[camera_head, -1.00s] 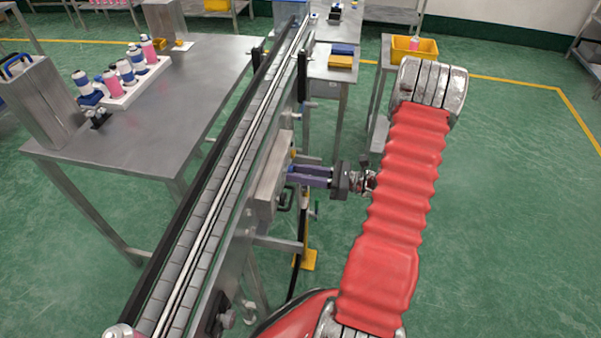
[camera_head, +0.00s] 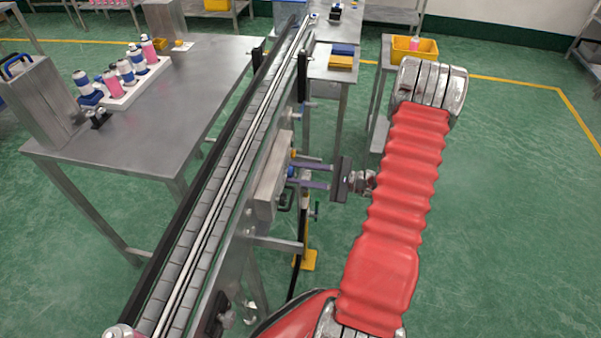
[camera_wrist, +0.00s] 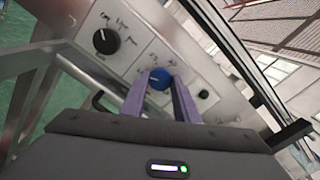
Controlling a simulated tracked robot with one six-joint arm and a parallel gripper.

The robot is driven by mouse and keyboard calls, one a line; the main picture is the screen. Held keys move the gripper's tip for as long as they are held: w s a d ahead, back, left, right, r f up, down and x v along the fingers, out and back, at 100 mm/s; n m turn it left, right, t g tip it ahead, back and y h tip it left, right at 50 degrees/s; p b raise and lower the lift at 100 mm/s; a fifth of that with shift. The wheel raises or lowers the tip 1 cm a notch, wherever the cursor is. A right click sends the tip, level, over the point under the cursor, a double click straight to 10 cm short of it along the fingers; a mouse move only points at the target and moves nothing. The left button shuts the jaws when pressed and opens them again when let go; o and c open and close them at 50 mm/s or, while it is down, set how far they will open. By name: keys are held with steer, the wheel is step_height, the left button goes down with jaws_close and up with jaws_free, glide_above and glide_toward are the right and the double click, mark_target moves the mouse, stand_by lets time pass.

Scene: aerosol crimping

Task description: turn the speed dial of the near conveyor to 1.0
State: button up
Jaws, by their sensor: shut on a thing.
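The near conveyor (camera_head: 213,205) runs diagonally through the head view, with a grey control box (camera_head: 268,185) on its right side. In the wrist view, a blue dial (camera_wrist: 160,76) on the panel sits between the purple fingertips of my gripper (camera_wrist: 159,83). My gripper is shut on this dial, one finger on each side. In the head view my gripper (camera_head: 293,178) reaches the box from the right, and a bit of blue shows between its fingers. The panel markings are too small to read, so the dial's setting cannot be told.
A black knob (camera_wrist: 106,41) with a white pointer mark is up and left of the blue dial, and a small dark button (camera_wrist: 203,94) is to its right. A steel table (camera_head: 150,110) with a tray of bottles stands left of the conveyor. Floor to the right is open.

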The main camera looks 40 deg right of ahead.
steer(key=shift+n, duration=0.8)
steer(key=o, duration=1.1)
steer(key=shift+c, duration=0.2)
steer(key=shift+d, duration=0.1)
steer(key=v, duration=1.3)
steer(key=shift+s+d, duration=0.15)
steer(key=shift+s, duration=0.15)
steer(key=shift+f, duration=0.1)
